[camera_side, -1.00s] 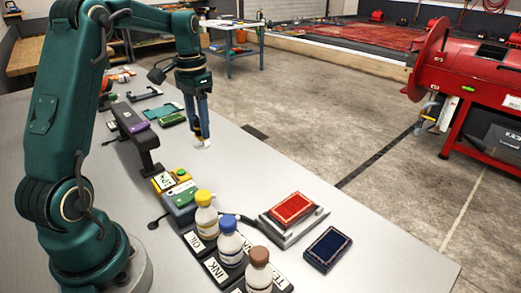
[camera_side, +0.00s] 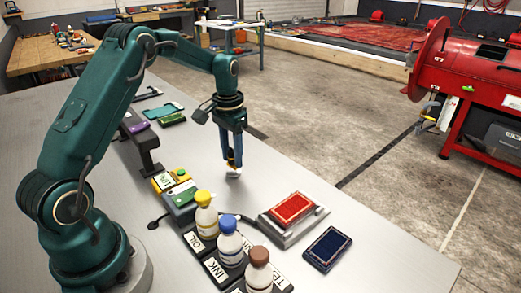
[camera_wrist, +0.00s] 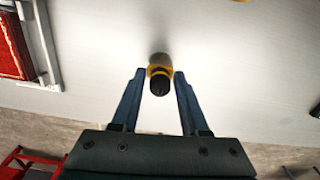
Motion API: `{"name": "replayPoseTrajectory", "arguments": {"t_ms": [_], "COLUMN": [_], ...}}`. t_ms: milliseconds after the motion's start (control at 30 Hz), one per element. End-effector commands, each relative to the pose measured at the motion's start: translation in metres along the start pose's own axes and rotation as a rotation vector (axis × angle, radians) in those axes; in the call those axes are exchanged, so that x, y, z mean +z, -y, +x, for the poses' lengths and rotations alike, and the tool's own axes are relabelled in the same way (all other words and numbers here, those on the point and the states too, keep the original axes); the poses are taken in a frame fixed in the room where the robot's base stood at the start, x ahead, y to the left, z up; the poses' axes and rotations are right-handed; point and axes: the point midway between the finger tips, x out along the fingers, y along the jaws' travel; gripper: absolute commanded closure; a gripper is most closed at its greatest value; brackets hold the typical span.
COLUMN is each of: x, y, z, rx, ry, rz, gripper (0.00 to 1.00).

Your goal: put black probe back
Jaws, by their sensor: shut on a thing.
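My gripper (camera_side: 232,165) is shut on a small piece with a black top and yellow collar (camera_wrist: 160,72). In the side view its pale lower end (camera_side: 233,174) shows below the fingertips, close above or at the table; I cannot tell which. I cannot tell whether this piece is the black probe. A dark cable or slim rod (camera_side: 247,219) lies between the bottles and the grey tray (camera_side: 292,234). A green-topped meter (camera_side: 182,201) and a yellow meter (camera_side: 164,181) stand left of the bottles.
Yellow-, blue- and brown-capped bottles (camera_side: 205,213) (camera_side: 229,243) (camera_side: 258,272) stand in labelled holders. The tray holds a red rug sample (camera_side: 292,208); a blue sample (camera_side: 328,248) lies beside it. A dark stand (camera_side: 142,150) is left of the gripper. Table around the gripper is clear.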

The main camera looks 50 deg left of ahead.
Motion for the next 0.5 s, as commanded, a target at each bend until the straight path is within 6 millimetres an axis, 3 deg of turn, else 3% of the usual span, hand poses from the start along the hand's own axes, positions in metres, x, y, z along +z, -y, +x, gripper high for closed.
{"name": "replayPoseTrajectory", "arguments": {"t_ms": [167, 200, 267, 300, 500], "x": [0.0000, 0.0000, -0.0001, -0.0001, 0.0000], "y": [0.0001, 0.0001, 0.0001, 0.0001, 0.0001], "z": [0.0022, 0.0030, 0.0027, 0.0026, 0.0025], "rx": [0.000, 0.000, 0.000, 0.000, 0.000], "ry": [0.000, 0.000, -0.001, 0.000, 0.000], "rz": [0.000, 0.000, 0.000, 0.000, 0.000], "gripper": [1.00, 0.52, 0.29, 0.24, 0.24]}}
